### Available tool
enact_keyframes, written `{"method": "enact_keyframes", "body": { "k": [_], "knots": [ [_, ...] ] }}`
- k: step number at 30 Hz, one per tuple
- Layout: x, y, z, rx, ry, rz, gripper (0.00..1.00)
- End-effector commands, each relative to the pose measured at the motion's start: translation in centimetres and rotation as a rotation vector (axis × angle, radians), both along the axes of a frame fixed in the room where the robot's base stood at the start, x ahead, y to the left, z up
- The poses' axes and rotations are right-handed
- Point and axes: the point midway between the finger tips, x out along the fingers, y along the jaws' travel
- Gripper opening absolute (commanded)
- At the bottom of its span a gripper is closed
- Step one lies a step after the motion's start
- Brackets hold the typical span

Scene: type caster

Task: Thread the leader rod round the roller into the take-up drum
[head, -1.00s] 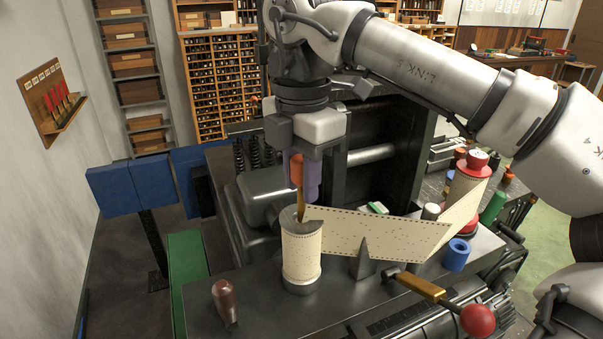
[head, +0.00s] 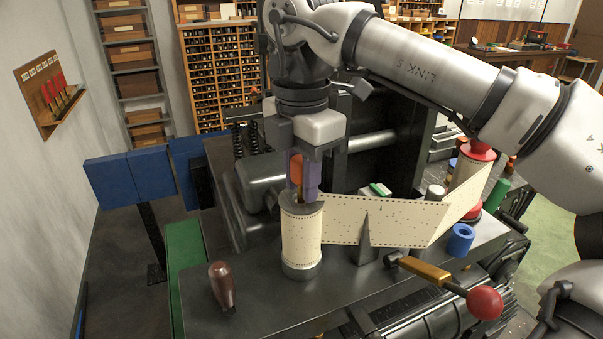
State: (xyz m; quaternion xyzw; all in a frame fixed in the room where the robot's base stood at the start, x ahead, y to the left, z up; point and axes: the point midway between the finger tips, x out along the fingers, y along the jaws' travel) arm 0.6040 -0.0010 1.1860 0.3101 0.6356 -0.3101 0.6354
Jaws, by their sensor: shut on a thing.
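My gripper (head: 304,182), with purple fingers, points down just above the take-up drum (head: 301,267). It is shut on the leader rod (head: 296,168), whose orange grip shows between the fingers. The rod's lower brass part is mostly hidden at the drum's top; how deep it sits I cannot tell. The drum stands upright and is wrapped in perforated paper. A paper strip (head: 392,222) runs from the drum to the right, behind a grey wedge-shaped post (head: 363,246). It bends near the right, towards the red-capped spool (head: 479,151). I cannot make out the roller at that bend.
A brass crank with a red knob (head: 485,303) sticks out at front right. A brown handle (head: 221,286) stands at front left. My arm spans the upper right.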

Motion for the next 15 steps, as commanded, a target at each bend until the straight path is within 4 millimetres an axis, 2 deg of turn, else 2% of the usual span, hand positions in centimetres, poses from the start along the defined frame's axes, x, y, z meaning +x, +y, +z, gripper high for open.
{"method": "enact_keyframes", "body": {
  "k": [5,6,12,15],
  "knots": [
    [0.00,0.00,-0.79,0.000,0.000,0.000,0.03],
    [0.00,0.01,-0.80,0.000,0.000,0.000,0.27],
    [-0.01,0.01,-0.69,0.000,0.000,0.000,0.51],
    [0.00,0.00,-0.69,0.000,0.000,0.000,0.51]
  ]
}}
